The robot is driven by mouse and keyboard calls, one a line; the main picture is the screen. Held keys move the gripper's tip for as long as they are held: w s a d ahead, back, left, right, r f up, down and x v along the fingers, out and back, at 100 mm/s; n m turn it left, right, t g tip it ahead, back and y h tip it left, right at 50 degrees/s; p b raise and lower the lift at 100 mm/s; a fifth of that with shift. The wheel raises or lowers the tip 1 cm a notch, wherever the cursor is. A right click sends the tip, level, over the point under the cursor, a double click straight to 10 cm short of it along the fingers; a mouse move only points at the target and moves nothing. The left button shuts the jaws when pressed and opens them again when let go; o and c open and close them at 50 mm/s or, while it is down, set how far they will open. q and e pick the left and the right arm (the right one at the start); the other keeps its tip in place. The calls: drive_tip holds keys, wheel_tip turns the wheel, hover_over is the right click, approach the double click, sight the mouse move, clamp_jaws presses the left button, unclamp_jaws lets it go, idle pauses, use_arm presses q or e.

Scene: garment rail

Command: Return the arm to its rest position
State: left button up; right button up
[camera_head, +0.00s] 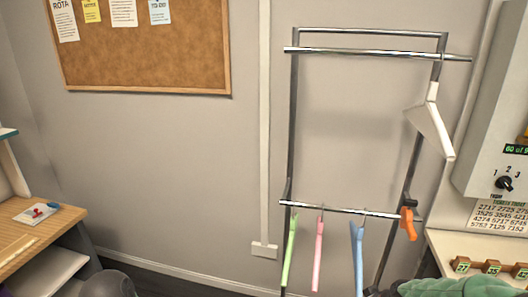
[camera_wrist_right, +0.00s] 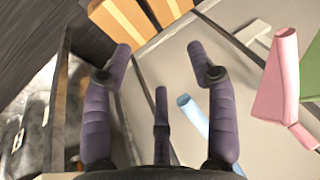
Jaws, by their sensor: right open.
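My right gripper (camera_wrist_right: 158,52) shows in the right wrist view with its two dark purple padded fingers wide apart and nothing between the tips. A blue hanger (camera_wrist_right: 193,115) shows close by the right finger, partly hidden by it. A pink hanger (camera_wrist_right: 277,85) and a green one (camera_wrist_right: 312,75) are further right in that view, apart from the fingers. I cannot make out my right gripper in the head view. My left gripper is in neither view.
The garment rail (camera_head: 292,120) stands at the wall. A white hanger (camera_head: 432,122) hangs from its upper bar. Green (camera_head: 290,250), pink (camera_head: 318,255) and blue (camera_head: 357,258) hangers hang from the lower bar, near an orange clamp-like piece (camera_head: 408,224). Green cloth (camera_head: 455,287) lies lower right.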

drive_tip(key=s+a+f+g+y, duration=0.1)
drive_tip(key=s+a+f, duration=0.4)
drive_tip(key=a+f, duration=0.2)
drive_tip(key=s+a+f+g, duration=0.1)
drive_tip(key=s+a+f, duration=0.4)
drive_tip(key=a+f, duration=0.15)
drive_tip(key=s+a+f, duration=0.3)
drive_tip(key=s, duration=0.3)
drive_tip(key=s+a+f+g, duration=0.1)
drive_tip(key=s+a+f, duration=0.2)
drive_tip(key=s+a, duration=0.1)
drive_tip(key=shift+s+f+y, duration=0.3)
drive_tip(key=shift+s, duration=0.6)
